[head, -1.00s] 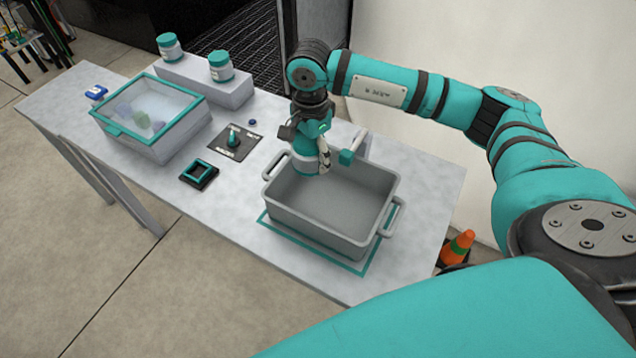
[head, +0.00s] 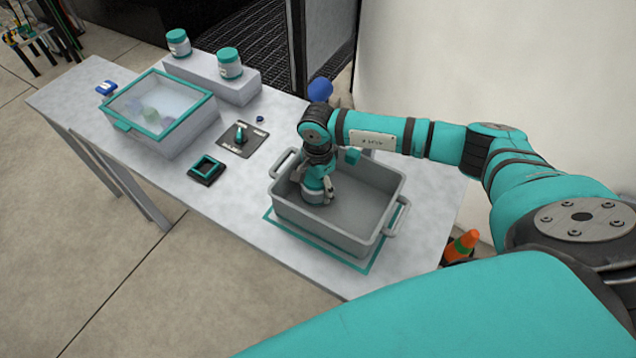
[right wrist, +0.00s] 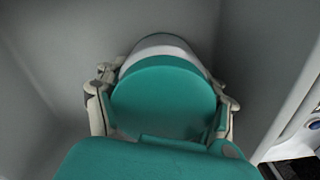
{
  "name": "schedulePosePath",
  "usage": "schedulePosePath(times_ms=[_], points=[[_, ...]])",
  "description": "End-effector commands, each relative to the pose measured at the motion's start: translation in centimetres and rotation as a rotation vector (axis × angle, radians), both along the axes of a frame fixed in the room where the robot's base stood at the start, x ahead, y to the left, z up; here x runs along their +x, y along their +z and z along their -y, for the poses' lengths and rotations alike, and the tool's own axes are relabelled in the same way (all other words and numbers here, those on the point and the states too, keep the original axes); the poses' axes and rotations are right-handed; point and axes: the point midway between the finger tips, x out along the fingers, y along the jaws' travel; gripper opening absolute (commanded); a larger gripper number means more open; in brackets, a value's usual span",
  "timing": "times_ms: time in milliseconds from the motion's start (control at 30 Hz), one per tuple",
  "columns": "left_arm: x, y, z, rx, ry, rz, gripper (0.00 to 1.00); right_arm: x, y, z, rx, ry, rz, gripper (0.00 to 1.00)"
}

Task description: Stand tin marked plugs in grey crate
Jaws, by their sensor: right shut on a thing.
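My right gripper (head: 317,188) is down inside the grey crate (head: 335,234), near its far left corner. It is shut on a tin (head: 313,198) with a teal lid. In the right wrist view the tin's lid (right wrist: 163,98) faces the camera between the fingers, with a pale strip of its body beyond. The tin looks roughly upright. Its label is hidden, and I cannot tell whether its base touches the crate floor. Two more teal-lidded tins, one on the left (head: 179,43) and one on the right (head: 229,64), stand on a grey block. My left gripper is out of view.
The crate stands inside a teal outline (head: 361,268) on the table. A clear-lidded box (head: 150,146), a black square frame (head: 206,169) and a dark plate with a teal knob (head: 241,138) stand to the left. The rest of the crate floor looks empty.

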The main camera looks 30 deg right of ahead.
Motion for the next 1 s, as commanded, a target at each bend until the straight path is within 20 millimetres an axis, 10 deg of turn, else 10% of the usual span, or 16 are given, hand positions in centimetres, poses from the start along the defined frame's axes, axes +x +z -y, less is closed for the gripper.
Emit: schedulePosePath(times_ms=[367,400,467,1000], points=[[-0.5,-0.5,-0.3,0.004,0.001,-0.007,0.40,0.1,-0.7,0.0,0.000,0.000,0.002,0.33],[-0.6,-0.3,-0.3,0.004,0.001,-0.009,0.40,0.1,-0.5,0.0,0.000,0.000,0.002,0.72],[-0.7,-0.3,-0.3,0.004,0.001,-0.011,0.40,0.0,-0.5,0.0,0.000,0.000,0.002,0.80],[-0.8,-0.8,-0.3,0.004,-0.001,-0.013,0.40,0.2,2.4,0.0,0.001,0.001,0.007,0.81]])
